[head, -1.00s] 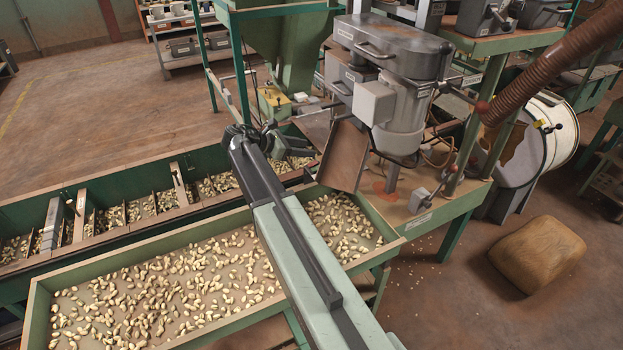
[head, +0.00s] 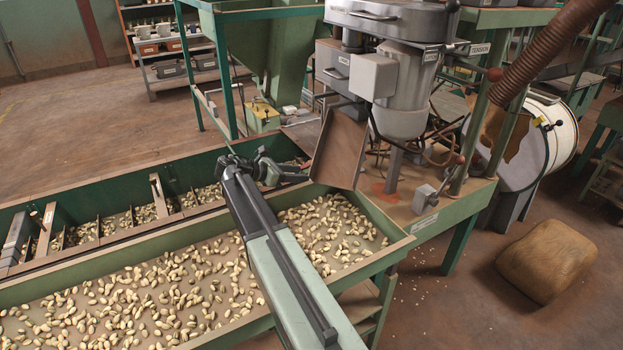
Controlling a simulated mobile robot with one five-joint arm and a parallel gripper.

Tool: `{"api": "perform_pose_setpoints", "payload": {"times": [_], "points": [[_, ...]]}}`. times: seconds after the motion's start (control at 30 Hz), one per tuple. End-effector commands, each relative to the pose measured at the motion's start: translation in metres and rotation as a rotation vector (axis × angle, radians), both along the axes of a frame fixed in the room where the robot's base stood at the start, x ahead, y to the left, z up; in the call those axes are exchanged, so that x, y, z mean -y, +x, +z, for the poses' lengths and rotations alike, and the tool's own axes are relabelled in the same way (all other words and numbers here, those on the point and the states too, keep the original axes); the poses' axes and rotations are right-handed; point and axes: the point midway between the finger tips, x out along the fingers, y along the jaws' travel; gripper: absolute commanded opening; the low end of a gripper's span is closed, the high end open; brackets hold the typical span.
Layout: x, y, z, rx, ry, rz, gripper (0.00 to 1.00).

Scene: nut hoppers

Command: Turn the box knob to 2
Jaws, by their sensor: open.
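A small yellow-green box (head: 263,117) stands on the machine's bench behind the troughs, with small dark fittings on top. I cannot make out which fitting is a knob, or any numbers. My gripper (head: 303,170) is at the end of my arm, which reaches over the nut tray. It is open, with nothing seen between its jaws. It is in front of the yellow-green box, lower and to the right in the picture, and apart from it. A small grey box (head: 425,198) with a lever sits on the bench's right front corner.
A tilted metal chute (head: 339,148) hangs just right of my gripper, under the grey machine (head: 405,95). The nut tray (head: 400,246) and a divided trough (head: 100,192) lie in front. A sack (head: 548,260) is on the floor at right. Open floor lies at back left.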

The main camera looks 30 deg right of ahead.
Motion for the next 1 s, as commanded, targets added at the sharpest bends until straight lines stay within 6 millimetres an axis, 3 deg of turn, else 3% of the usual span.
{"api": "perform_pose_setpoints", "payload": {"times": [0.3, 0.6, 0.77, 1.0], "points": [[0.051, -0.003, -0.025, 0.0, 0.0, 0.0, 0.45], [0.058, -0.003, -0.025, 0.0, 0.0, 0.002, 0.45], [0.058, -0.003, -0.025, 0.0, 0.0, 0.003, 0.03], [0.057, -0.001, -0.025, 0.0, 0.0, -0.002, 0.0]]}}
